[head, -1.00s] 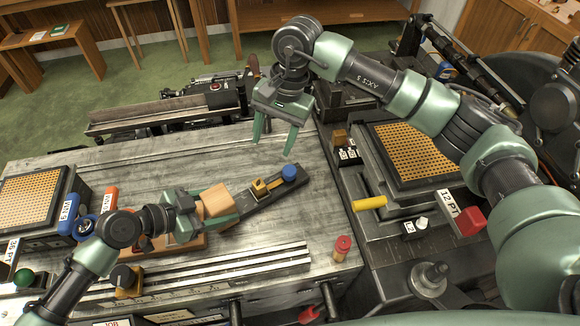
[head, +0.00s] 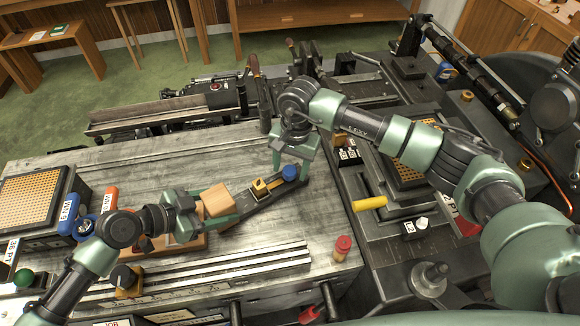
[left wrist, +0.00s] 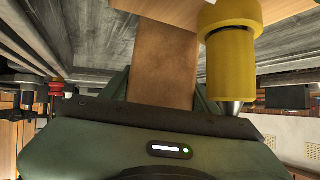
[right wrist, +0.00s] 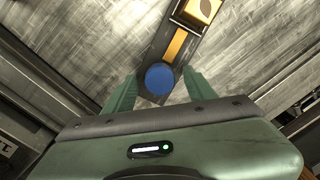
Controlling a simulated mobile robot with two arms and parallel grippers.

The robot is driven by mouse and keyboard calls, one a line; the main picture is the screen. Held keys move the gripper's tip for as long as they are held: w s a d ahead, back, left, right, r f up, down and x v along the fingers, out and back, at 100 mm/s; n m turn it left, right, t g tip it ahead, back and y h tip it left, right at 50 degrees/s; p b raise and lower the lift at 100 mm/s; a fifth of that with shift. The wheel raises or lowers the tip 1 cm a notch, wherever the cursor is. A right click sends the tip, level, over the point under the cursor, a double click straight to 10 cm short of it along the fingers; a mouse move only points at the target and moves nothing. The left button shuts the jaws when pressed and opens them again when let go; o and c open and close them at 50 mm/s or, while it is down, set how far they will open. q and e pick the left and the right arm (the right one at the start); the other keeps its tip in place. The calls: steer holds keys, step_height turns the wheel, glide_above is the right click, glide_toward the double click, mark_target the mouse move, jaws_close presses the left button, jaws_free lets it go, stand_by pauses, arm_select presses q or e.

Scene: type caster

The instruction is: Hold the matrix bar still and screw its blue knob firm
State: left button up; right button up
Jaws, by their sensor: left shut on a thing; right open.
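The matrix bar (head: 258,199) is a dark bar lying slantwise on the metal table. A round blue knob (head: 290,172) sits at its far right end, with a brass piece (head: 259,187) beside it. My left gripper (head: 211,208) is shut on the wooden block (head: 217,199) at the bar's left end; brown wood (left wrist: 163,65) fills its jaws in the left wrist view. My right gripper (head: 290,166) is open above the knob. In the right wrist view, the blue knob (right wrist: 160,79) lies between its spread fingers, with gaps on both sides.
A red-capped peg (head: 342,246) stands at the table's front right. A yellow handle (head: 370,203) projects beside the right-hand machine. Slotted rails (head: 220,270) run along the front. The table behind the bar is clear.

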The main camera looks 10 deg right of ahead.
steer(key=shift+f, duration=0.15)
jaws_close()
steer(key=shift+m, duration=0.4)
steer(key=m, duration=0.4)
steer(key=shift+m, duration=0.3)
steer(key=m, duration=0.5)
steer(key=shift+a+m+t+y, duration=0.1)
steer(key=shift+m+t+y, duration=0.2)
steer(key=m, duration=1)
steer(key=shift+m+t, duration=0.4)
